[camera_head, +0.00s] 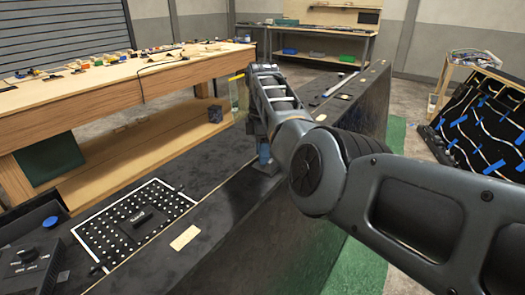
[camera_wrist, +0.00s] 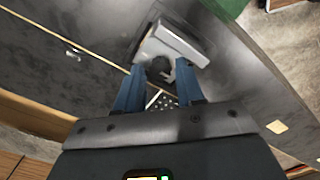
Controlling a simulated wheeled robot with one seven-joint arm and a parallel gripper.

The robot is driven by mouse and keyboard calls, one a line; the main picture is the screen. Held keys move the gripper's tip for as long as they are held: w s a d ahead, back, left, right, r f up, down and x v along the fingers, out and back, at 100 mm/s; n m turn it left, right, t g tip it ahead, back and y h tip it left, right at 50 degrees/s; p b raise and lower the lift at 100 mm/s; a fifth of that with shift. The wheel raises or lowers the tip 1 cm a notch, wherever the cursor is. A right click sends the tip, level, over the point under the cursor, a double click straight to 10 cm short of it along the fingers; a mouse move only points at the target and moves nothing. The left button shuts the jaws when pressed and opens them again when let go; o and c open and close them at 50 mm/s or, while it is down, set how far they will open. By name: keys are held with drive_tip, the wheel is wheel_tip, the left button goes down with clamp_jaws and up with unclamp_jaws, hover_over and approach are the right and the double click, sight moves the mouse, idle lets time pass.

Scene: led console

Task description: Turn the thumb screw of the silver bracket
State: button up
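The silver bracket (camera_wrist: 178,40) is a pale grey metal piece on the dark console top, ahead of my fingers in the wrist view. A dark round knob, apparently its thumb screw (camera_wrist: 160,68), sits at its near side. My gripper (camera_wrist: 161,72) has two blue fingers spread apart, with the knob between or just beyond their tips. I cannot tell whether they touch it. In the head view my gripper (camera_head: 264,152) points down close to the console top. The arm and fingers hide most of the bracket and the screw there.
The long dark console (camera_head: 225,215) runs from lower left to upper right. A perforated panel (camera_head: 135,222) with a white border and a control box (camera_head: 30,268) lie at left. A wooden workbench (camera_head: 110,85) with small items stands behind. A black rack (camera_head: 485,125) stands at right.

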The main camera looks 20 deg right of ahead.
drive_tip(key=shift+f, duration=0.15)
drive_tip(key=shift+c, duration=0.4)
clamp_jaws()
